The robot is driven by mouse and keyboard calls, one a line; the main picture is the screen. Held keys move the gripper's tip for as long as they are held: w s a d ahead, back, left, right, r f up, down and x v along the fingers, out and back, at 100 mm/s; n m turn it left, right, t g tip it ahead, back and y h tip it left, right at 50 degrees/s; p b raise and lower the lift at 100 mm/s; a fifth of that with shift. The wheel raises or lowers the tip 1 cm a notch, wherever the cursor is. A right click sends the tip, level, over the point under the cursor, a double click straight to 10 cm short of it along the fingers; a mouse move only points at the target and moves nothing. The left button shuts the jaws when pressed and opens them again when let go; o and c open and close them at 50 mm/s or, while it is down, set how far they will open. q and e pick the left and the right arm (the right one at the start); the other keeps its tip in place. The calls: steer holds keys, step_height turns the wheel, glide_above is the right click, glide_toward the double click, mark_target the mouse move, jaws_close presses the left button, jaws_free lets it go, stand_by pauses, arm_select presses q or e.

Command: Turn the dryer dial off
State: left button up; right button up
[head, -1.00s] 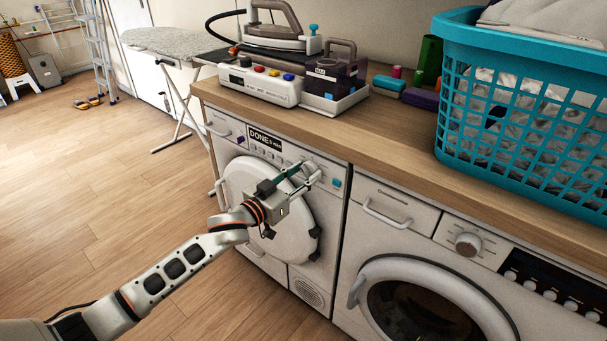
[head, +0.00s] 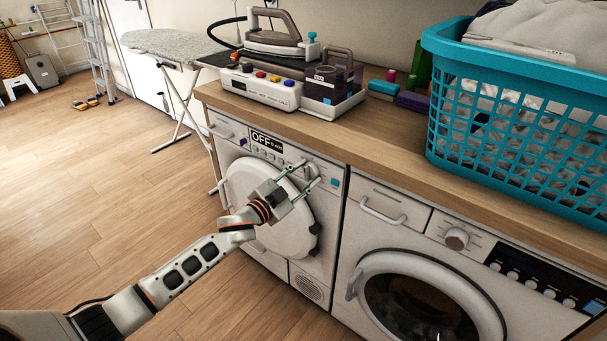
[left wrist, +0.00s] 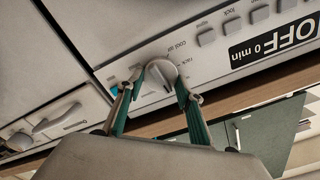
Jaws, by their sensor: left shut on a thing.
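The dryer (head: 328,215) is the left white machine under the wooden counter. Its display (head: 267,141) reads OFF; in the left wrist view the display (left wrist: 272,42) reads "OFF 0 min". The round white dial (left wrist: 162,75) sits on the panel among printed labels. My left gripper (left wrist: 158,86) has a finger on each side of the dial and is shut on it. In the head view the left gripper (head: 306,182) reaches the upper right of the dryer front, where the fingers partly hide the dial. My right gripper is not in view.
A washing machine (head: 412,260) stands right of the dryer. The counter (head: 385,130) holds a steam iron station (head: 275,70) and a teal laundry basket (head: 500,130). An ironing board (head: 170,42) stands at the back left. The wooden floor (head: 90,190) at left is clear.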

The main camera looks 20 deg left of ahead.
arm_select(q)
steer(key=shift+m, duration=0.6)
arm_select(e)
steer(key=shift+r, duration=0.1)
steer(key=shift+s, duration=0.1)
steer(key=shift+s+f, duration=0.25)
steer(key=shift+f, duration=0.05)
arm_select(q)
steer(key=o, duration=1.1)
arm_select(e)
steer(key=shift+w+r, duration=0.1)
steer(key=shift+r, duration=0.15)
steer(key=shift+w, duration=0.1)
arm_select(q)
steer(key=v, duration=1.2)
